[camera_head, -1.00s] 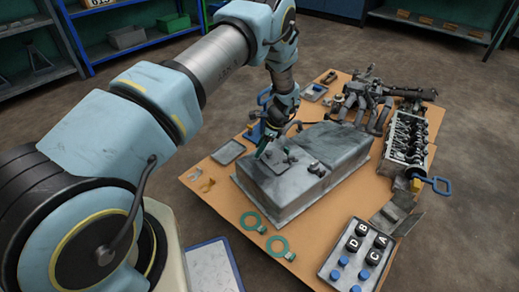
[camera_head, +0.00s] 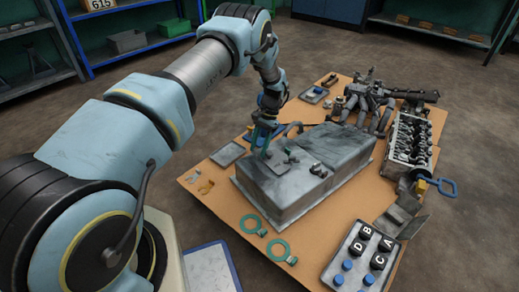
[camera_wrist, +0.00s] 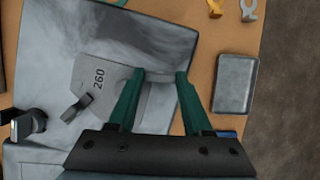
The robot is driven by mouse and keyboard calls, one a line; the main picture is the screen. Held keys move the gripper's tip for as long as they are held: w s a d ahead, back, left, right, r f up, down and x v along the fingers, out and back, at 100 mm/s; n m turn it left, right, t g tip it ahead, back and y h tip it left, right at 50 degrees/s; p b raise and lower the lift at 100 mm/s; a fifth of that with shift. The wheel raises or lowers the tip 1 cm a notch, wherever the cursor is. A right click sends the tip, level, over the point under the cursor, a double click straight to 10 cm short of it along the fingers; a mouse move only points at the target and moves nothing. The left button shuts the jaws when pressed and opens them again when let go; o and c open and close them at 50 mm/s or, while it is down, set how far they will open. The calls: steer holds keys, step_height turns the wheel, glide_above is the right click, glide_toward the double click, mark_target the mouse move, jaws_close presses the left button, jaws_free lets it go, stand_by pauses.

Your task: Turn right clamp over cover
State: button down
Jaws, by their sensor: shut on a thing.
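The grey cover (camera_wrist: 98,76), marked 260, lies on top of the large grey housing (camera_wrist: 150,32). In the head view the cover (camera_head: 283,163) is near the left end of the housing (camera_head: 305,190). In the head view my gripper (camera_head: 262,146) is at the cover's far left edge. One dark clamp (camera_wrist: 84,107) reaches over the cover's edge; another dark clamp (camera_wrist: 30,123) stands farther left. Both are small in the head view.
A flat grey tray (camera_head: 227,154) lies left of the housing. Green rings (camera_head: 252,223) lie in front. A lettered button box (camera_head: 357,258) stands at the front right. An engine block (camera_head: 408,140) and piled parts (camera_head: 366,105) are at the right and back.

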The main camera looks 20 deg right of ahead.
steer(key=shift+w+d+r+n+g+h, duration=0.15)
steer(key=shift+n+g+h, duration=0.15)
steer(key=shift+n, duration=0.8)
steer(key=shift+w+n+g+h, duration=0.1)
steer(key=shift+n+g+h, duration=0.2)
steer(key=shift+n, duration=0.8)
steer(key=shift+r, duration=0.1)
steer(key=shift+d, duration=0.1)
steer(key=shift+c, duration=1.6)
jaws_free()
steer(key=shift+d, duration=0.1)
steer(key=shift+s+a, duration=0.25)
steer(key=shift+a, duration=0.1)
steer(key=p+v, duration=0.1)
steer(key=v, duration=1)
steer(key=shift+r, duration=0.35)
